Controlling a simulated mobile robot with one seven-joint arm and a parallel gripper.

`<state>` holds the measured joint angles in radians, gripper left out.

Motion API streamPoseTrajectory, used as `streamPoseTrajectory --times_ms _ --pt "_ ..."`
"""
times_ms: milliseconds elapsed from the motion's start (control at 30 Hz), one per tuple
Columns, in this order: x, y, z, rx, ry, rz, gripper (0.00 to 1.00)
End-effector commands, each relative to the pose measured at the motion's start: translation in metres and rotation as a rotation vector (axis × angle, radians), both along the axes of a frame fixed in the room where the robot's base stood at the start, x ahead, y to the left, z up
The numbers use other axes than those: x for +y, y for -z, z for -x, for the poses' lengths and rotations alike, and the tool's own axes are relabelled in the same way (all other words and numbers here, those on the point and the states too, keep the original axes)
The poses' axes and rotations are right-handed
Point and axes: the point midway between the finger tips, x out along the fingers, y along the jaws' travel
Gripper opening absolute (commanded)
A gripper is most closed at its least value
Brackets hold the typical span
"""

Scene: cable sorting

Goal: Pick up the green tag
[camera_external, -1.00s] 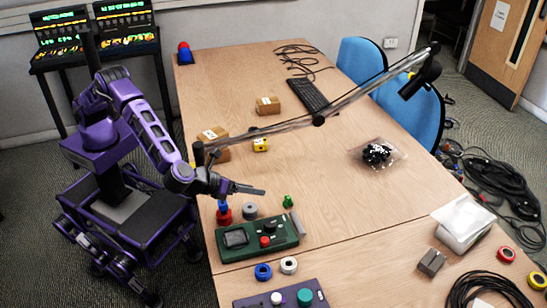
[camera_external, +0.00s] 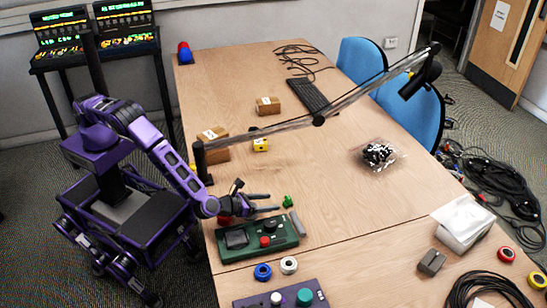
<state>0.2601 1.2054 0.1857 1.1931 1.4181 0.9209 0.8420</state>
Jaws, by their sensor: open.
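The green tag (camera_external: 288,201) is a small green piece on the wooden table, just behind the green box with a screen. My gripper (camera_external: 274,202) is low over the table to the left of the tag, with its fingers pointing right toward it. The two fingers are spread apart with nothing visible between them. The fingertips look close to the tag, but I cannot tell the exact gap or height.
The green box (camera_external: 284,232) with a red knob lies in front of my gripper, with a grey bar (camera_external: 298,224) at its right. A lamp arm (camera_external: 290,124) spans behind.

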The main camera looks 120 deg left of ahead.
Motion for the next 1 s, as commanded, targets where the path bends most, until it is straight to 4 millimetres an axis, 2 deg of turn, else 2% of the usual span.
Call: streamPoseTrajectory --times_ms 167,500,767,867,1000 --pt "0.009 0.003 -0.006 0.0 0.0 0.0 0.65" --pt "0.045 0.013 -0.03 -0.001 0.0 0.002 0.65" --pt "0.048 0.014 -0.031 0.0 0.002 0.001 0.65" --pt "0.048 0.014 -0.031 0.0 0.002 0.001 0.51" --pt "0.048 0.014 -0.031 0.0 0.001 0.001 0.25"
